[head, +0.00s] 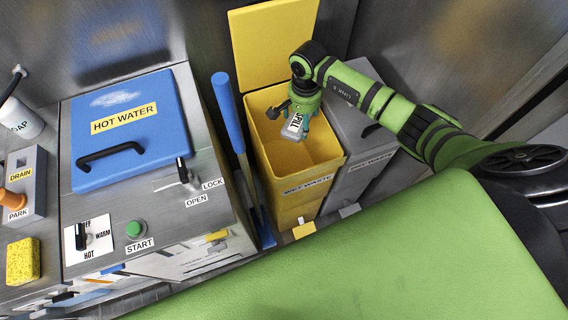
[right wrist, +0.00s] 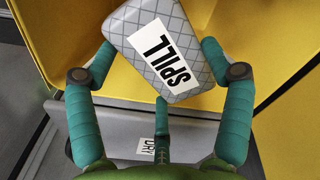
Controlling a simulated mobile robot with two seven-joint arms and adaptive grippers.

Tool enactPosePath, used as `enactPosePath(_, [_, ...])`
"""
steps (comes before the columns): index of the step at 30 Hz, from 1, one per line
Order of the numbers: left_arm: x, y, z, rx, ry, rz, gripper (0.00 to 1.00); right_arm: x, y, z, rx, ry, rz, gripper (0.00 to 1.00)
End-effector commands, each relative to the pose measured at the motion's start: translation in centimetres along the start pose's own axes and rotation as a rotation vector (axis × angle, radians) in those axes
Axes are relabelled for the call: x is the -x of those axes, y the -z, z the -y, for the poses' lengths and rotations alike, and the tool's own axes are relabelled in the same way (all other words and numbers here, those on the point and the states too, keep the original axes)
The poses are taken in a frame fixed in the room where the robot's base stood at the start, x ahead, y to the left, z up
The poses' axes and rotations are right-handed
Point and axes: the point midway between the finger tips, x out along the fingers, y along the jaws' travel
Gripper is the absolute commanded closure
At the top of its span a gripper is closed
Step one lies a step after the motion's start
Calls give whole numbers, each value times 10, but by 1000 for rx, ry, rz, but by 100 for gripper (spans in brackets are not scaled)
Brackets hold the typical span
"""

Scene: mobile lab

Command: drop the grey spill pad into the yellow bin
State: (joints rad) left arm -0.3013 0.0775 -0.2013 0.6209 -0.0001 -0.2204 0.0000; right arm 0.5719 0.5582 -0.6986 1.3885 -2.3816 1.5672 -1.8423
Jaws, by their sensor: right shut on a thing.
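The grey spill pad (head: 297,130) has a white label reading SPILL. My right gripper (head: 300,112) is shut on it and holds it over the mouth of the yellow bin (head: 318,157), which is labelled WET WASTE and has its lid raised. In the right wrist view the quilted pad (right wrist: 172,50) sits between the teal fingers (right wrist: 160,65), with yellow bin walls around it. The pad looks apart from the walls; its exact height against the rim is hard to tell. My left gripper is not in view.
A grey bin (head: 362,150) with a shut lid stands right of the yellow bin. A blue-handled tool (head: 228,112) stands to its left, beside the hot water unit (head: 130,125). A yellow sponge (head: 23,261) lies at far left. A green surface (head: 370,265) fills the front.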

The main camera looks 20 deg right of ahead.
Motion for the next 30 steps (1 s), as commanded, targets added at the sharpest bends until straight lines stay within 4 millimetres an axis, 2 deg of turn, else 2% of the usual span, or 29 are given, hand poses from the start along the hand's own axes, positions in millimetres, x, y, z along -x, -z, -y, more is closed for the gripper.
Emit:
enactPosePath(1, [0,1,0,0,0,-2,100,0,0,0,0,0,0,15])
enactPosePath(2, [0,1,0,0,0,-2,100,0,0,0,0,0,0,3])
enactPosePath(3, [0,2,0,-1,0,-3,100,0,0,0,1,0,0,0])
enactPosePath(13, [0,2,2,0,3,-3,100,0,0,0,1,0,0,0])
enactPosePath(17, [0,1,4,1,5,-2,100,8,0,0,2,1,-1,0])
enactPosePath(20, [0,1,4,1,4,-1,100,22,1,1,2,3,-4,0])
enactPosePath(30, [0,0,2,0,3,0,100,93,0,0,3,1,-3,0])
